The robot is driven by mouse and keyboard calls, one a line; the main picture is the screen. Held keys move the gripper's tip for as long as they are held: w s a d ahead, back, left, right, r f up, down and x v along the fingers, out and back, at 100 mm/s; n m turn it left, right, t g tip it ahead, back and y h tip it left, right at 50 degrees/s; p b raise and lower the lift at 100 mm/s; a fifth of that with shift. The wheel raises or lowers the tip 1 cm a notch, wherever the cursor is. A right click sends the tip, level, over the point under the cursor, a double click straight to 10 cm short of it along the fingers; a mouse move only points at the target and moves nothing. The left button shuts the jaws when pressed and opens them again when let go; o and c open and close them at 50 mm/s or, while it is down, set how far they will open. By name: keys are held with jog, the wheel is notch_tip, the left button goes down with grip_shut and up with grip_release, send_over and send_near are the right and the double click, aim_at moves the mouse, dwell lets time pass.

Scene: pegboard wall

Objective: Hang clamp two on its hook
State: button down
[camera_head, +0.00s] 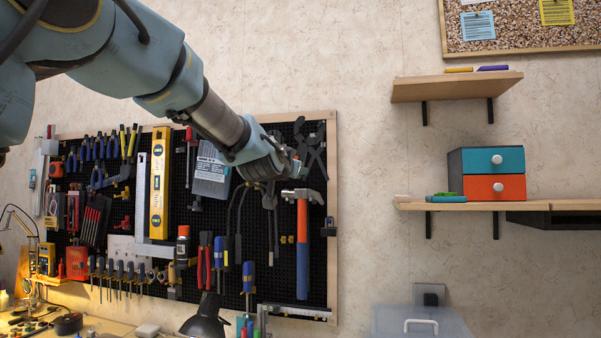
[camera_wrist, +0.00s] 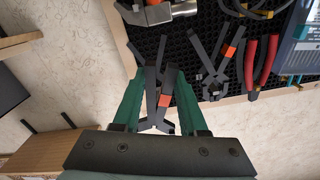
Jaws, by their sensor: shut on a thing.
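My gripper (camera_wrist: 155,85) has its green fingers shut on a dark grey clamp (camera_wrist: 150,90) with an orange part, in front of the pegboard's edge area. In the head view the gripper (camera_head: 285,163) is at the board's upper right, and the dark clamp (camera_head: 312,145) shows just beyond it. The hook for the held clamp is hidden. I cannot tell whether the clamp touches the board.
A hammer (camera_head: 302,230) hangs just below the held clamp; its head (camera_wrist: 150,12) shows in the wrist view. The pegboard's wooden frame (camera_head: 332,200) runs close on the right. Dark cables (camera_head: 240,205) hang to the left. A shelf (camera_head: 470,205) stands clear to the right.

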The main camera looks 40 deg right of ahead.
aim_at(309, 176)
jog(key=shift+p+x, duration=3.05)
jog(key=shift+x, duration=2.1)
jog(key=shift+w+d+f+b, duration=0.1)
jog(key=shift+d+f+b, duration=0.15)
jog(key=shift+f+b, duration=0.4)
